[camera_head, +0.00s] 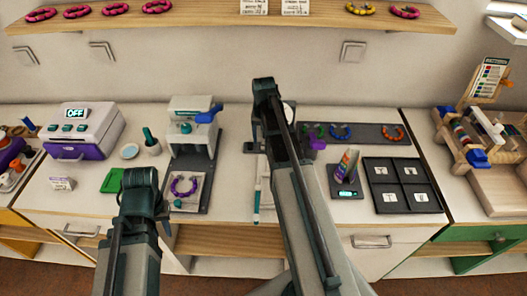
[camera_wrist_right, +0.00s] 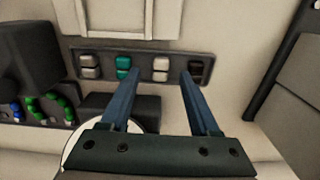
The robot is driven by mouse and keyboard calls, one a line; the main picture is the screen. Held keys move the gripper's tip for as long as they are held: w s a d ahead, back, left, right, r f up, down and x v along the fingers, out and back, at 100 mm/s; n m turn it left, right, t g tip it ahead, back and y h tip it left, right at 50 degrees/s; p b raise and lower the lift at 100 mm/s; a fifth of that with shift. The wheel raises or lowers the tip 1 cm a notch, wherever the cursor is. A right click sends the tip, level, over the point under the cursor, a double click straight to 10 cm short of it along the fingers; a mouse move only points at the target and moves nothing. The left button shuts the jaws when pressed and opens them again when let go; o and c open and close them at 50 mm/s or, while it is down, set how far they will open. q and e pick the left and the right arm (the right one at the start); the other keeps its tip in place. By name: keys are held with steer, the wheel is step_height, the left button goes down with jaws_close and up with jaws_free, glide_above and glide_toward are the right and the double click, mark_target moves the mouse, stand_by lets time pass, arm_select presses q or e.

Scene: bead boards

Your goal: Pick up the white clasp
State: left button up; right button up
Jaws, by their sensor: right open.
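The white clasp (camera_wrist_right: 161,69) lies in a dark clasp strip (camera_wrist_right: 145,54), between a teal clasp (camera_wrist_right: 123,67) and a black clasp (camera_wrist_right: 199,71). A grey clasp (camera_wrist_right: 90,66) is at the strip's left end. My right gripper (camera_wrist_right: 160,78) is open, its two blue fingers apart. In the right wrist view its tips appear on either side of the white clasp, and nothing is held between them. I cannot tell how high above it they are. In the head view my right arm covers the clasp. My left arm (camera_head: 139,190) is at the left; its fingers cannot be made out.
A purple bead ring (camera_head: 184,187) lies on a small board below a grey press (camera_head: 192,125). A dark tray with four squares (camera_head: 402,186) is at right. A dark strip (camera_head: 372,135) holds coloured bead rings. A purple machine (camera_head: 83,130) stands at left.

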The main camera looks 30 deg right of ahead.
step_height(320, 180, down, 2)
steer(key=shift+f+b, duration=0.1)
steer(key=shift+b, duration=0.45)
arm_select(q)
steer(key=shift+f, duration=0.95)
arm_select(e)
jaws_close()
steer(key=shift+r, duration=0.2)
